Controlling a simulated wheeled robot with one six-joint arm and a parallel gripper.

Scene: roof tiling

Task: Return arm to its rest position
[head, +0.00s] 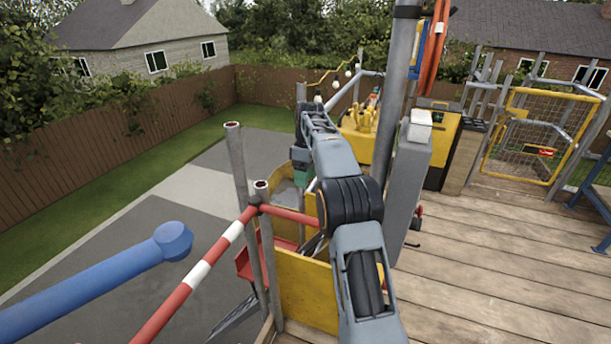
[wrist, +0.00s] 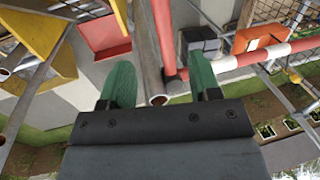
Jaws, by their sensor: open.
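My gripper (wrist: 161,82) is open, with its two green fingers spread wide in the wrist view. A grey scaffold tube (wrist: 150,50) shows in the gap between the fingers, its open end near their bases; I cannot tell how far below the fingers it lies. I see nothing gripped. In the head view my arm reaches forward from the bottom, and a small green part of my gripper (head: 301,168) shows beside it, above the yellow panels at the platform edge. The rest of my gripper is hidden behind the arm.
A red-and-white rail (head: 200,270) and upright tubes (head: 240,175) stand left of my arm. A yellow panel (head: 305,290) is close below it. A thick grey post (head: 395,110) stands just right. A blue bar (head: 90,285) crosses lower left. Plank deck (head: 500,260) is mostly clear.

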